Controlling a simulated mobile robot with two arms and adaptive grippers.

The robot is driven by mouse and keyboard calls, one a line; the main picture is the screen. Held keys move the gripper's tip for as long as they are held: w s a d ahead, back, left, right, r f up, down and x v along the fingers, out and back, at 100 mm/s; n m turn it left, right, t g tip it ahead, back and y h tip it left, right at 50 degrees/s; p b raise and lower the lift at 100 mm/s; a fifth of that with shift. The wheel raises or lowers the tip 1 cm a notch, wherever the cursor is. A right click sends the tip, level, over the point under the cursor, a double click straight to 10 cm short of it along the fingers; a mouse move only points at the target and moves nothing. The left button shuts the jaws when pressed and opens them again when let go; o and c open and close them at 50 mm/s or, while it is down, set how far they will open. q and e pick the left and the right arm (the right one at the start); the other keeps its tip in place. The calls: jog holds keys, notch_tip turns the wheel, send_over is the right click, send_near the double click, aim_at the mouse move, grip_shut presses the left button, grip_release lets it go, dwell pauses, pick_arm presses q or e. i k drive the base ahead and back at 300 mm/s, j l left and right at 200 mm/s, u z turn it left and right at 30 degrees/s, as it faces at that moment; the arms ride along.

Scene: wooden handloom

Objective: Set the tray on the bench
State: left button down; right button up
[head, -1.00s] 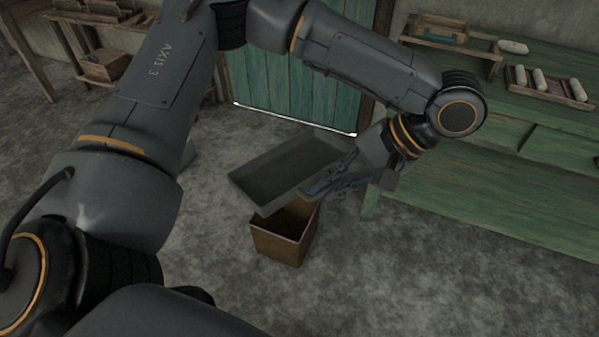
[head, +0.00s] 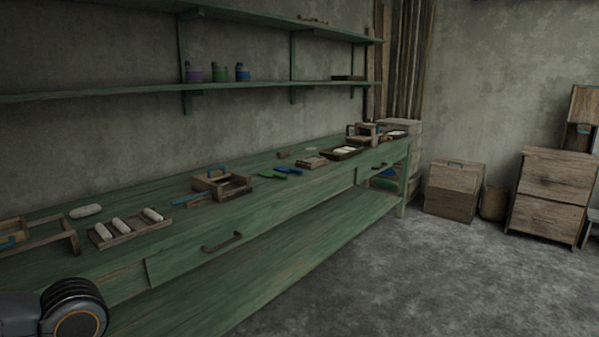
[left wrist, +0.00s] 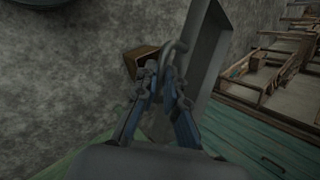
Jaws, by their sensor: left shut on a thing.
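The grey tray (left wrist: 205,52) shows in the left wrist view, long and shallow, tilted in the picture. My left gripper (left wrist: 166,68) is shut on its near edge; the exact contact is partly hidden by the fingers. The tray is outside the head view. The green wooden bench (head: 285,215) runs along the wall in the head view, with a drawer and a lower shelf. Only a joint of my left arm shows at the head view's bottom left corner. My right gripper is in neither view.
On the bench stand a rack with white rolls (head: 130,228), a wooden box (head: 220,184), green brushes (head: 273,174) and a dark tray (head: 345,153). Bare bench top lies between some of them. A brown box (left wrist: 139,62) is on the floor beyond the gripper.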

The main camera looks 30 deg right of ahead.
aim_at(25, 285)
jog(key=i+j+z, duration=0.15)
jog(key=j+z, duration=0.15)
jog(key=i+j+z, duration=0.1)
jog(key=j+z, duration=0.15)
jog(key=i+j+z, duration=0.1)
jog(key=j+z, duration=0.2)
jog(key=j, duration=0.15)
